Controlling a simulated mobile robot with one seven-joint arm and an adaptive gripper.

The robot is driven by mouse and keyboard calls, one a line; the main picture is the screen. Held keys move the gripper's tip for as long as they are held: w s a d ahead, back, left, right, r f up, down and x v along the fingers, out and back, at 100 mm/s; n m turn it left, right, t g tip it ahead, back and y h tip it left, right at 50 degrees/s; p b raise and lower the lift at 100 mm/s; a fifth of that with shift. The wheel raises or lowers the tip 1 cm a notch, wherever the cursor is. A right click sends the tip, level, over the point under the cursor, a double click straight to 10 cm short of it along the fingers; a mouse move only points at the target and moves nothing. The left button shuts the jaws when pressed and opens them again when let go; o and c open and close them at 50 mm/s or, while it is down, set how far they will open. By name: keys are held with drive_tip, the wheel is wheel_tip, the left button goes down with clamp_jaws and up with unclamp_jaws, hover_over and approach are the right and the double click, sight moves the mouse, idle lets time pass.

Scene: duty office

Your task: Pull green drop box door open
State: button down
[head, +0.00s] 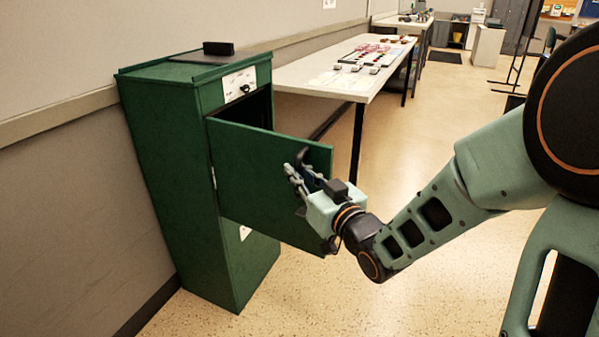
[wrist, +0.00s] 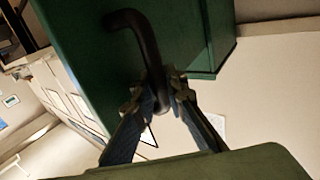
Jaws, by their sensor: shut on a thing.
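The green drop box (head: 175,160) stands against the wall at the left in the head view. Its green door (head: 262,175) is swung well out from the cabinet, hinged on its left side, and a dark opening shows above and behind it. My gripper (head: 300,172) is at the door's outer right part. In the wrist view, my gripper (wrist: 162,95) is shut on the dark curved door handle (wrist: 138,28), with a finger on each side of its lower end. The handle stands out from the green door face (wrist: 85,60).
A dark block (head: 218,48) lies on top of the drop box. A long white table (head: 345,75) with small items stands behind the door. Speckled floor in front of the box is clear. The wall (head: 50,190) runs close along the left.

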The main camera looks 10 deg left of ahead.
drive_tip(key=shift+a, duration=0.15)
drive_tip(key=c, duration=2)
unclamp_jaws()
drive_tip(key=shift+o, duration=0.2)
drive_tip(key=shift+r, duration=0.1)
